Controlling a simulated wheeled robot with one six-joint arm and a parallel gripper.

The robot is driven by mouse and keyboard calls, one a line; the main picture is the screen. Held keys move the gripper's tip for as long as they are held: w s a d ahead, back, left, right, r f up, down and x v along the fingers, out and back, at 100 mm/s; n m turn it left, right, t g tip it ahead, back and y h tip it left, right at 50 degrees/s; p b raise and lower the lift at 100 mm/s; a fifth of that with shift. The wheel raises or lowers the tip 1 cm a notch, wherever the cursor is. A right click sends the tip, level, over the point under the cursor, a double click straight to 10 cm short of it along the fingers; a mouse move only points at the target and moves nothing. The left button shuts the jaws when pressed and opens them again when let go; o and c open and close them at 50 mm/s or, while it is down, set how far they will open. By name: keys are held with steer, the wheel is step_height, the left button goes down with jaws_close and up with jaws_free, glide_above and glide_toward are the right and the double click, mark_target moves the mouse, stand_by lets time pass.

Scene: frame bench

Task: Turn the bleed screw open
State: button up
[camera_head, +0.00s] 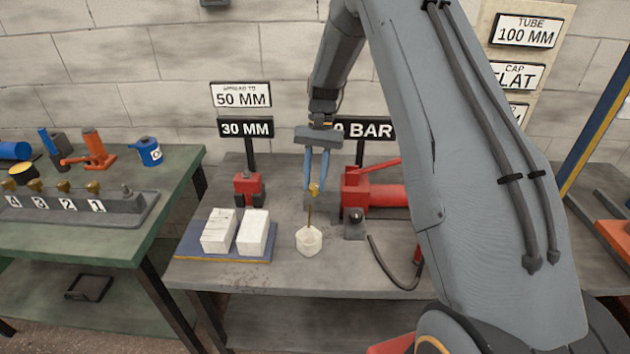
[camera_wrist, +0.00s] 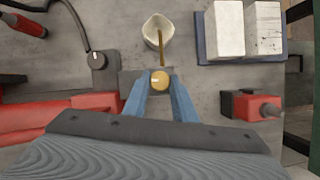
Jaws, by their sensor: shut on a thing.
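The bleed screw (camera_wrist: 160,82) is a small brass knob with a pale mark across its top. It also shows in the head view (camera_head: 315,190), on a grey block in the middle of the bench. My gripper (camera_wrist: 161,90) points down at it, with its two blue fingers closed on the knob's sides. In the head view my gripper (camera_head: 316,183) stands upright over the block. A thin brown strand or tube (camera_wrist: 160,45) runs from near the screw to a white cup (camera_wrist: 152,24). The screw's lower part is hidden.
A red pump (camera_head: 375,192) stands just right of the screw, with a black hose. White blocks (camera_head: 235,232) on a blue tray and a red device (camera_head: 248,187) are to the left. Signs read 30 MM and 50 MM. Bare bench lies in front of the cup.

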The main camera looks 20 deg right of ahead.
stand_by(0.4)
steer(key=o, duration=1)
steer(key=shift+o, duration=0.2)
steer(key=shift+r, duration=0.1)
steer(key=b+v, duration=0.2)
steer(key=v, duration=0.5)
steer(key=shift+r, duration=0.3)
steer(key=shift+w, duration=0.1)
